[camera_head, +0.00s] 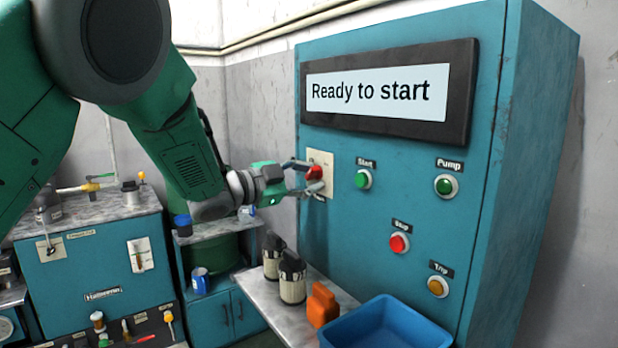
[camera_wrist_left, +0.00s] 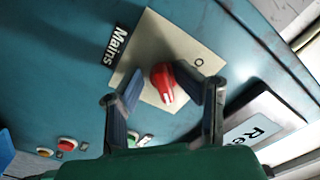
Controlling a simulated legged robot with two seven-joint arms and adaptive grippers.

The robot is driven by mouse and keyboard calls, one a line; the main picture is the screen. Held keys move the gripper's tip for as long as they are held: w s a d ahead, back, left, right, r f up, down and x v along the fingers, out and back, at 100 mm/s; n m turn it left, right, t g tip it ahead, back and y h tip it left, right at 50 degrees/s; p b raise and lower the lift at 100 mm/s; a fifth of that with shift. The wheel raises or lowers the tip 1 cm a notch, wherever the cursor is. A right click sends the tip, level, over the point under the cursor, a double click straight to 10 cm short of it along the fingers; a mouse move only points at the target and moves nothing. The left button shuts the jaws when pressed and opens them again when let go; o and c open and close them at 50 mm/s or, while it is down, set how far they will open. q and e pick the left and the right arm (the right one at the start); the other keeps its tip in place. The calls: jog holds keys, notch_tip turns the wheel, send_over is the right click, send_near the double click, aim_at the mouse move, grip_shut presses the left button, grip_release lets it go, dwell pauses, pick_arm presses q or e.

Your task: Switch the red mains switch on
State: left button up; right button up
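The red mains switch (camera_head: 314,173) is a rotary knob on a cream plate (camera_head: 322,160) on the teal control cabinet. In the left wrist view the knob (camera_wrist_left: 162,82) sits beside a "Mains" label (camera_wrist_left: 119,44), and its white mark points away from the "O" on the plate. My left gripper (camera_head: 311,179) is at the switch, its fingers spread on both sides of the knob. A gap shows between the knob and the left-hand finger; I cannot tell whether the other finger touches it. The cabinet display (camera_head: 378,92) reads "Ready to start". My right gripper is out of view.
The green start button (camera_head: 363,179), green pump button (camera_head: 446,185), red stop button (camera_head: 399,243) and orange trip button (camera_head: 438,287) are right of the switch. Below are a blue bin (camera_head: 385,328), an orange object (camera_head: 321,305) and two dark-topped containers (camera_head: 292,279).

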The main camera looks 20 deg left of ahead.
pick_arm(q)
jog(key=shift+s+a+r, duration=0.1)
jog(key=shift+s+a, duration=0.05)
jog(key=shift+s, duration=0.1)
jog(key=v, duration=1.1)
jog(key=shift+a+f, duration=0.2)
jog(key=shift+f, duration=0.05)
jog(key=shift+s, duration=0.1)
jog(key=shift+d, duration=0.1)
